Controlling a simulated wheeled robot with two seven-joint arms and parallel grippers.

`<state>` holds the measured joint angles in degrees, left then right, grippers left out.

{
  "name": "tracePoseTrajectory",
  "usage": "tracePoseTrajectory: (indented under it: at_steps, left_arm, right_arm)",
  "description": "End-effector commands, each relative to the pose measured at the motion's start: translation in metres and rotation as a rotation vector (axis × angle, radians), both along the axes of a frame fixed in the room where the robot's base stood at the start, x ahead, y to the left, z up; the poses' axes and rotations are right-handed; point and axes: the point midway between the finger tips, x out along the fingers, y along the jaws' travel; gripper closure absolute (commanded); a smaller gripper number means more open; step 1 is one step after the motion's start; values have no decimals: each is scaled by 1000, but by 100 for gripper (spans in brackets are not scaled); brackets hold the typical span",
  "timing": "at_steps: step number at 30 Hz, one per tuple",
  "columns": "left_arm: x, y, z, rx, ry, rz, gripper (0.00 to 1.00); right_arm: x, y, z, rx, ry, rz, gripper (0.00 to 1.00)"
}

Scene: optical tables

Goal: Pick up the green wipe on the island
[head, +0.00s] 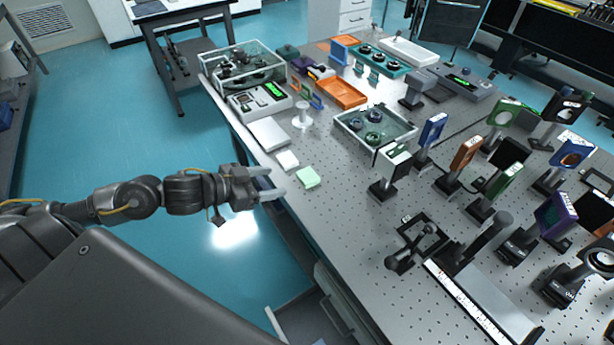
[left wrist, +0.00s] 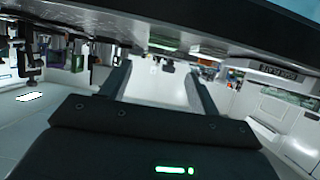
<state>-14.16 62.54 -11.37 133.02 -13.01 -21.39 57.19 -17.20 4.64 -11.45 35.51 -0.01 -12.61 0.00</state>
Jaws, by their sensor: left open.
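The green wipe (head: 307,178) is a small pale green square lying flat near the left edge of the perforated optical table (head: 345,225) in the head view. My left gripper (head: 276,182) comes in from the left, just left of the wipe, and is apart from it. Its two pale fingers are spread, with nothing between them. In the left wrist view the open fingers (left wrist: 158,88) frame an empty gap, and I cannot make out the wipe there. My right gripper is not in view.
A white square (head: 287,160) lies just beyond the wipe, with a larger white box (head: 268,134) behind it. A white spool-like holder (head: 303,115) stands nearby. Several optical mounts fill the right side. The table around the wipe's near side is clear.

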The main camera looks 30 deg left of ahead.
Motion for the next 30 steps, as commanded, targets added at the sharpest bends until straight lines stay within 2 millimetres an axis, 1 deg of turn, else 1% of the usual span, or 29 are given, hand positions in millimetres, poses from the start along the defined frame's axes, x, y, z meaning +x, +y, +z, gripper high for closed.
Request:
tracePoseTrajectory:
  at_steps: [9, 12, 20, 23, 27, 30]
  left_arm:
    - [33, -19, -14, -3, -3, 6, 38]
    - [40, -24, -18, -2, -1, 4, 38]
    - [47, -28, -21, -1, -2, 2, 38]
    - [59, -34, -25, -3, -1, 3, 38]
    - [76, -43, -34, -3, -1, 3, 38]
    - [83, -47, -38, -1, -1, 2, 38]
  right_arm:
    - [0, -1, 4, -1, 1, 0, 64]
    - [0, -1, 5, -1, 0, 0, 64]
    - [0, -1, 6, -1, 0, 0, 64]
    - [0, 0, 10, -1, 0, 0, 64]
    - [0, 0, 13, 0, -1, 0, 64]
    - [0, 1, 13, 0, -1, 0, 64]
